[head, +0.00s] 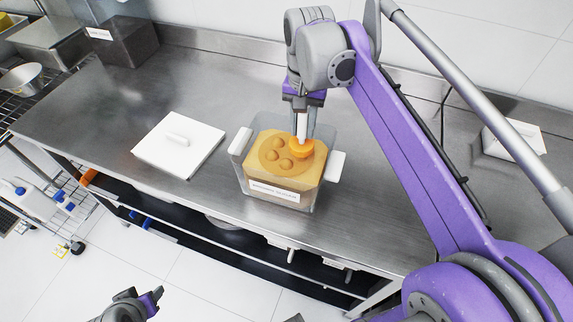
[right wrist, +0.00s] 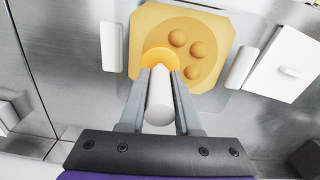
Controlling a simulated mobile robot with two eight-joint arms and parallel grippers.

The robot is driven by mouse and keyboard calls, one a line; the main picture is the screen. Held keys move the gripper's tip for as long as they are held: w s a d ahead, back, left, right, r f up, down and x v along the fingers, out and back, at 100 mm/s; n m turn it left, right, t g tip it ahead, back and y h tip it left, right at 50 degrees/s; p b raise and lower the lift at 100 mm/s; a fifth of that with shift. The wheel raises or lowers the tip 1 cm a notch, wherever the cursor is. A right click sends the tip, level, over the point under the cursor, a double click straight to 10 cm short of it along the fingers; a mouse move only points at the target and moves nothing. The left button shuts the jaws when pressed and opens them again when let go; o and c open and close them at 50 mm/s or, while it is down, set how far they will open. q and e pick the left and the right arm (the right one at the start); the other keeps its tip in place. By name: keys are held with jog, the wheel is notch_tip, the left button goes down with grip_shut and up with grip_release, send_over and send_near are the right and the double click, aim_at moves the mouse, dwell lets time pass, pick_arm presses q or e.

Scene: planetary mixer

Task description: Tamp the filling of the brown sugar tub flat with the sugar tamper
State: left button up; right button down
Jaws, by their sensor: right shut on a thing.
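The brown sugar tub (head: 249,182) is a clear square container with white side handles and a front label. It stands open on the steel counter. My right gripper (head: 301,122) is shut on the white handle of the sugar tamper (right wrist: 160,100), upright over the tub's back right part. The tamper's orange foot (head: 301,148) is at the filling; I cannot tell whether it touches. My left gripper (head: 148,302) is low at the bottom left, away from the counter, its jaws unclear.
A white lid (head: 179,144) with a bar handle lies on the counter left of the tub. A dark labelled bin (head: 125,40) stands at the back left. The counter between is clear.

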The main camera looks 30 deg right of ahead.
aim_at(302, 138)
jog(key=shift+f, duration=0.1)
jog(key=shift+f+b, duration=1)
jog(key=shift+f, duration=1)
jog(key=shift+r, duration=0.1)
jog(key=shift+r, duration=0.1)
jog(key=shift+f, duration=0.2)
jog(key=shift+r+p, duration=0.1)
jog(key=shift+p, duration=0.25)
jog(key=shift+r, duration=0.1)
dwell(0.4)
